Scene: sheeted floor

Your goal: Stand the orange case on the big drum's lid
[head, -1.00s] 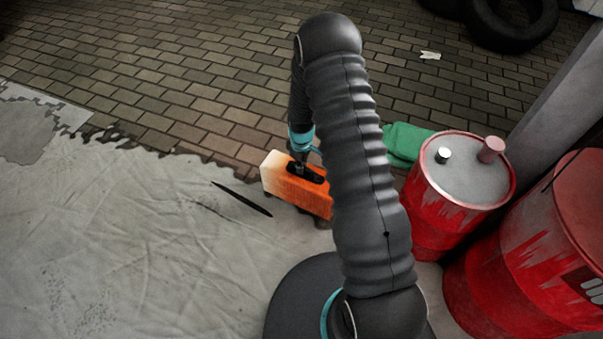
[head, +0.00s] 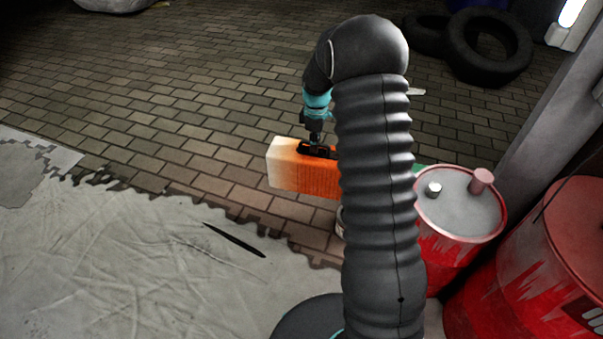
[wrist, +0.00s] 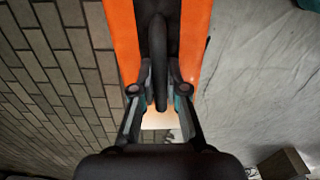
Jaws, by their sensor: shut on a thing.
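The orange case (head: 312,178), with a pale left end and a black handle (head: 318,150), hangs off the ground in the head view. My gripper (head: 316,143) is shut on the handle from above. In the wrist view the fingers (wrist: 159,92) sit either side of the black handle, with the orange case (wrist: 122,35) below. The case's right end is hidden behind my arm. The big red drum (head: 540,285) stands at the right edge, partly cut off, with its reddish lid (head: 582,215) partly in view. The case is apart from it, to the left.
A smaller red drum (head: 440,255) stands between my arm and the big drum, with a white cap (head: 434,188) and a pink cylinder (head: 482,181) on its grey top. A grey post (head: 545,120) rises behind. Tyres (head: 488,47) lie at the back. Open paving lies left.

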